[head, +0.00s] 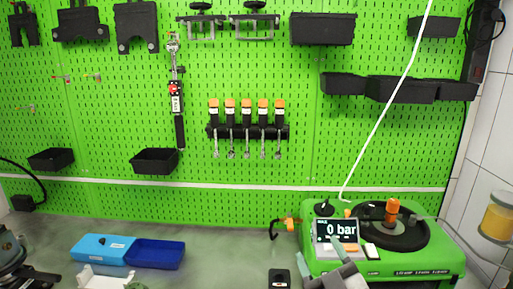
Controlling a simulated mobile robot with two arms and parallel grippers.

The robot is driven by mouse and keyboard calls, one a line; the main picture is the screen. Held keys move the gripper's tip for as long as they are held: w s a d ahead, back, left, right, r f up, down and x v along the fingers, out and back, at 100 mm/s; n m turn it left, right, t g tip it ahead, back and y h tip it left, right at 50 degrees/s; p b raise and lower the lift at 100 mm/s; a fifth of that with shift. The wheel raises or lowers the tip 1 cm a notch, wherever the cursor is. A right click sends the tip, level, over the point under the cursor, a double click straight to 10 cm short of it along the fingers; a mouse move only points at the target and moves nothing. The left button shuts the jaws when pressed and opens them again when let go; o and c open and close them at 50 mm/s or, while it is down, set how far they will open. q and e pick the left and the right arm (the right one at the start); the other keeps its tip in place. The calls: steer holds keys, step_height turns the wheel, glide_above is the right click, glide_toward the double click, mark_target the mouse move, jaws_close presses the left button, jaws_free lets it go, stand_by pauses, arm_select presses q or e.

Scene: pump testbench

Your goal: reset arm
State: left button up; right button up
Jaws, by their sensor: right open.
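My right gripper (340,262) shows at the bottom edge, in front of the green pump test bench (440,264). It is open, and I see nothing held in it. Its fingers reach up to just below the bench's display (337,229), which reads "0 bar"; whether they touch the bench I cannot tell. Most of the gripper and its arm is cut off by the bottom edge. My left gripper is not in view.
A blue case (103,247) lies open on the grey table (225,245), whose middle is mostly clear. A small black device (279,278) lies left of my right gripper. Tools and black bins hang on the green pegboard (365,150) behind.

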steer(key=s+d+f+m+g+h, duration=0.2)
steer(key=f, duration=0.3)
steer(key=s+d+f+m+g+h, duration=0.2)
steer(key=s+f+g, duration=0.1)
steer(key=f, duration=0.3)
steer(key=s+d+f+m+g+h, duration=0.2)
steer(key=s+d+f+g, duration=0.1)
steer(key=f, duration=0.2)
steer(key=shift+s+f+h, duration=0.1)
steer(key=shift+f+h, duration=0.2)
steer(key=shift+h, duration=0.1)
steer(key=s+d+f+g, duration=0.1)
steer(key=s+f+g, duration=0.4)
steer(key=s, duration=0.3)
steer(key=s+d+f+g, duration=0.1)
steer(key=s+f+g, duration=0.35)
steer(key=s, duration=0.35)
step_height(320, 180, down, 34)
steer(key=s+g+b, duration=0.1)
steer(key=s+b, duration=0.2)
steer(key=b, duration=0.3)
steer(key=s+d+f+b, duration=0.1)
steer(key=s+f+b, duration=0.1)
steer(key=s+f, duration=0.5)
steer(key=s+d+f+g+b, duration=0.1)
steer(key=s+f+b, duration=0.1)
steer(key=s+f, duration=0.6)
step_height(320, 180, down, 3)
steer(key=shift+d+f, duration=0.15)
steer(key=shift+d, duration=0.1)
